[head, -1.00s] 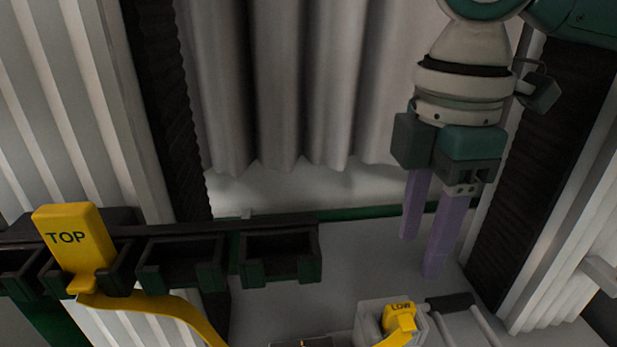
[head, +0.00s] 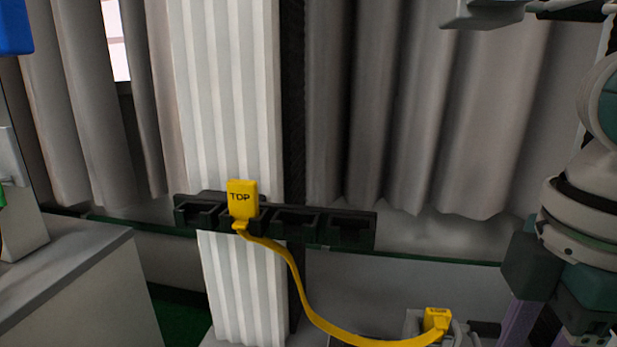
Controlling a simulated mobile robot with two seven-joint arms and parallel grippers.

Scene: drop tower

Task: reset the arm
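My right gripper (head: 520,326) hangs at the right edge of the head view with its purple fingers pointing down. The fingers are cut off by the bottom edge, and a gap shows between them with nothing seen in it. My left gripper is not in view. A yellow plug marked TOP (head: 242,199) sits upright in one slot of the dark rack (head: 348,241). A yellow cable (head: 296,285) runs from it down to a second yellow plug (head: 437,319) at the bottom right, left of my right gripper.
A white ribbed column (head: 250,300) stands behind the rack. Grey curtains (head: 430,110) hang at the back. A grey cabinet (head: 70,290) stands at the lower left. A blue object (head: 14,28) shows at the upper left corner.

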